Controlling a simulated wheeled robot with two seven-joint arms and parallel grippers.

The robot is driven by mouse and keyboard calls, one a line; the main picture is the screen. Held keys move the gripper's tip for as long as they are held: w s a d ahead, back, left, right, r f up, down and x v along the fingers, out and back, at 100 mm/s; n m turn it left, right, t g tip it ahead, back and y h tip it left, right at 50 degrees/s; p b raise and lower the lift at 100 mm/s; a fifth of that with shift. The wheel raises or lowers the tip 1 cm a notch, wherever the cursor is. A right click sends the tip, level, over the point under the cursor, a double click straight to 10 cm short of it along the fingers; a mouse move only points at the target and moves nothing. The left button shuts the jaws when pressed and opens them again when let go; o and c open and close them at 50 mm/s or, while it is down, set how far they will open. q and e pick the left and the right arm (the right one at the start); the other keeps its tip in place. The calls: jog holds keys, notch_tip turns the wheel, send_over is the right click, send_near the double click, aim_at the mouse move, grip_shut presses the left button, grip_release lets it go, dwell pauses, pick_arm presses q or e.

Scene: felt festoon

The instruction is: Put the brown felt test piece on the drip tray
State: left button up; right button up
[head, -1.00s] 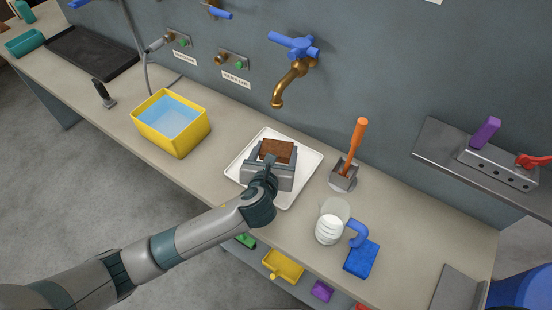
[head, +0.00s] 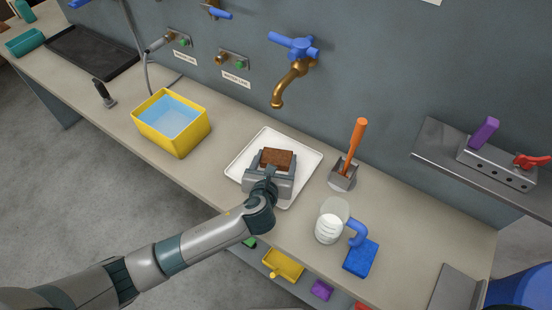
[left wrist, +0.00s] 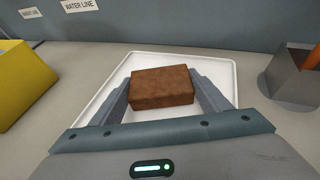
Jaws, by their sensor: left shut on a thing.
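The brown felt test piece (head: 277,159) is a small brown block between the fingers of my left gripper (head: 271,168). In the left wrist view the felt piece (left wrist: 162,87) sits between the two grey fingers of the gripper (left wrist: 163,92), which is shut on it. The white drip tray (head: 306,166) lies on the bench below the piece, and its rim shows around it in the left wrist view (left wrist: 233,75). Whether the piece touches the tray I cannot tell. The gripper hides the tray's front part. My right gripper is not in view.
A yellow tub of water (head: 182,142) stands left of the tray. A grey holder (head: 343,178) with an orange-handled tool stands to the right. A brass tap (head: 289,84) hangs above and behind. A white jar (head: 328,229) and blue scrubber (head: 361,258) stand at front right.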

pick_arm(q)
jog(key=o, duration=1.1)
jog(key=shift+f, duration=0.1)
jog(key=shift+r, duration=0.2)
jog(key=b+v, duration=0.1)
jog(key=v, duration=0.9)
jog(key=shift+s+r+b, duration=0.1)
jog(key=shift+s+b, duration=0.15)
jog(key=shift+b, duration=0.05)
jog(key=shift+s+a+r, duration=0.2)
jog(key=shift+s+r, duration=0.1)
jog(key=shift+s, duration=0.35)
